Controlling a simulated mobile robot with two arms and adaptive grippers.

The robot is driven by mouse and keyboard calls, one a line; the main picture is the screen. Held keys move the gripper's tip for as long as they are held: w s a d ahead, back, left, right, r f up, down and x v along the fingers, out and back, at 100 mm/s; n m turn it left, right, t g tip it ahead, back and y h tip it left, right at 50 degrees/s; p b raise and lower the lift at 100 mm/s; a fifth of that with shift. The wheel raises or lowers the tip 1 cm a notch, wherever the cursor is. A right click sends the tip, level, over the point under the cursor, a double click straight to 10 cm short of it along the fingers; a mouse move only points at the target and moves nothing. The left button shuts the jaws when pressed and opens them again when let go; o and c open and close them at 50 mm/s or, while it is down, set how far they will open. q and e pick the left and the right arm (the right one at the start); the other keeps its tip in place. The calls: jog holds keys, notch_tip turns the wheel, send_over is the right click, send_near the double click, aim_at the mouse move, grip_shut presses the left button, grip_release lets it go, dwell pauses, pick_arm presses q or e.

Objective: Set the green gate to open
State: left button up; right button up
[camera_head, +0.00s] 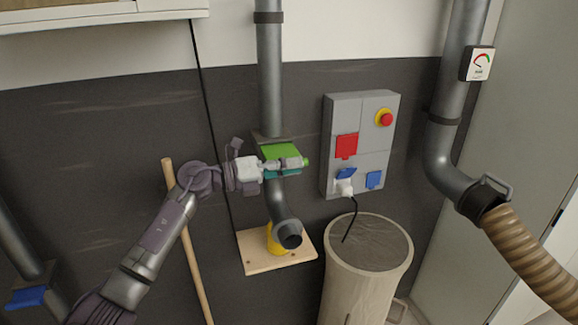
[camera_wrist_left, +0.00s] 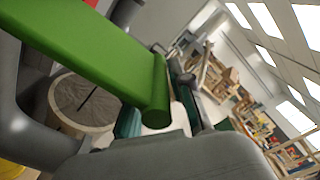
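The green gate (camera_head: 284,151) is a flat green plate set in a grey slot on the vertical metal pipe in the middle of the head view. My left gripper (camera_head: 290,164) is at the gate's front edge, with a bit of green showing past its tip. In the left wrist view the green gate (camera_wrist_left: 85,50) runs large from the upper left to a rounded lip. A grey part of my left gripper (camera_wrist_left: 175,158) lies just below that lip. Whether the fingers are closed on the gate is hidden. My right gripper is not in view.
A grey electrical box (camera_head: 343,112) with a red button hangs to the right. A barrel (camera_head: 362,285) stands below it. A wooden stick (camera_head: 190,260) leans near my left arm. A ribbed hose (camera_head: 525,250) hangs from the right pipe.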

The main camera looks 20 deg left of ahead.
pick_arm(q)
jog(key=o, duration=0.3)
jog(key=shift+d+r, duration=0.1)
jog(key=shift+o, duration=0.2)
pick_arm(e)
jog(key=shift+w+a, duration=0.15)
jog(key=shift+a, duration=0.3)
pick_arm(q)
jog(key=shift+s+a, duration=0.1)
jog(key=shift+a, duration=0.35)
jog(key=v, duration=1.1)
jog(key=shift+s, duration=0.2)
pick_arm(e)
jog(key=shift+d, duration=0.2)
